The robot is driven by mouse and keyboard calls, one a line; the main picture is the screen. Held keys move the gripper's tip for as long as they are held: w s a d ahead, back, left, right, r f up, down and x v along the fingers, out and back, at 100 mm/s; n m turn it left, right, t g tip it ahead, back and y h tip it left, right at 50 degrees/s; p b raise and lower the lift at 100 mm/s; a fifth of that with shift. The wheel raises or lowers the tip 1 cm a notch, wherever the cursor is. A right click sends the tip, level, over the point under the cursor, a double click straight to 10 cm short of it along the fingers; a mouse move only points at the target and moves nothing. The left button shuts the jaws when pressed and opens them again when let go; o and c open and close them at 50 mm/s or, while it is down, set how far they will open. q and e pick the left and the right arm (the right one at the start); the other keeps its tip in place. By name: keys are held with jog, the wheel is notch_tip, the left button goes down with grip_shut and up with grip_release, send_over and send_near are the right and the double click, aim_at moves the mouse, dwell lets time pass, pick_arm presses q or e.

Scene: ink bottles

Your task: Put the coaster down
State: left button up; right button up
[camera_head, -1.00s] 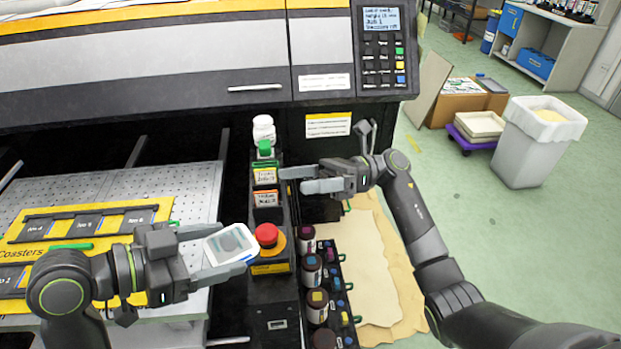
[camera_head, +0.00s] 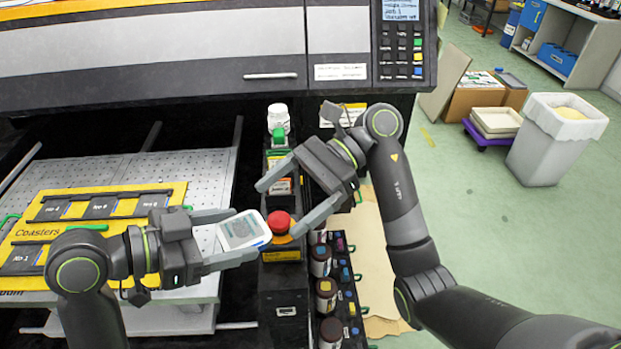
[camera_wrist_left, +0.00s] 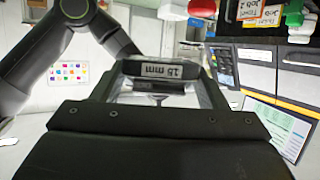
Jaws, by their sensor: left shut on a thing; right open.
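A white coaster (camera_head: 243,231) with a grey print is held tilted between the fingers of my left gripper (camera_head: 234,237). It is in front of the machine's narrow black panel, left of the red button. The yellow Coasters board (camera_head: 40,234) lies on the perforated bed at left, with dark labelled slots, partly hidden by my left arm.
A white bottle (camera_head: 278,117) with a green part stands behind my right gripper. Dark ink bottles (camera_head: 326,290) stand in a black rack at lower middle. A grey bin (camera_head: 553,140) and boxes stand on the floor at right. The perforated bed (camera_head: 205,167) has bare room.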

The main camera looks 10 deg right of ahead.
aim_at(259, 223)
jog(key=shift+x, duration=2.2)
jog(key=shift+c, duration=0.4)
jog(key=c, duration=0.9)
pick_arm(q)
jog(key=o, duration=1.1)
pick_arm(e)
jog(key=shift+c, duration=0.9)
pick_arm(q)
jog(key=shift+o, duration=0.2)
jog(key=shift+v, duration=0.8)
jog(key=v, duration=1)
